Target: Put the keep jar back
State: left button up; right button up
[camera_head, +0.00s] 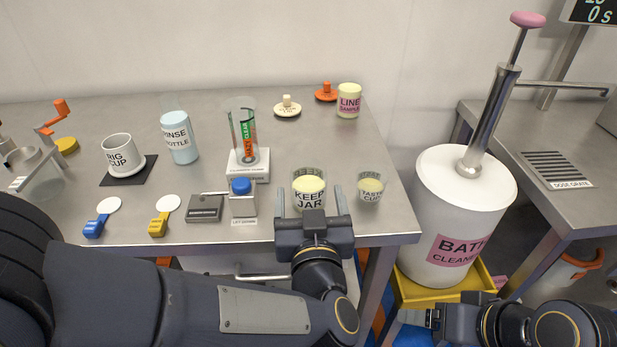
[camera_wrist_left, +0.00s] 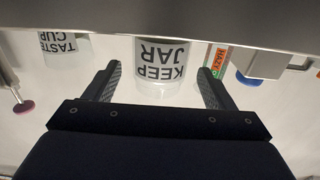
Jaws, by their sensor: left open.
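The keep jar (camera_head: 309,184) is a clear glass with a black-on-white "KEEP JAR" label and pale yellow contents, upright near the front edge of the steel table. My left gripper (camera_head: 315,200) is open in front of it. In the left wrist view the keep jar (camera_wrist_left: 162,62) shows between the two fingers of the left gripper (camera_wrist_left: 157,85), with room on both sides; I cannot tell whether they reach around it. My right gripper (camera_head: 415,316) is low at the right, beside the yellow base, away from the table objects; its jaws are too unclear to read.
The taste cup (camera_head: 370,188) stands close to the right of the keep jar. Behind are a graduated glass on a white block (camera_head: 248,165) and the rinse bottle (camera_head: 179,138). A large white bath cleaner container (camera_head: 465,195) stands right.

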pick_arm(q)
jog(key=s, duration=0.5)
jog(key=shift+s+d, duration=0.1)
jog(key=shift+s, duration=0.25)
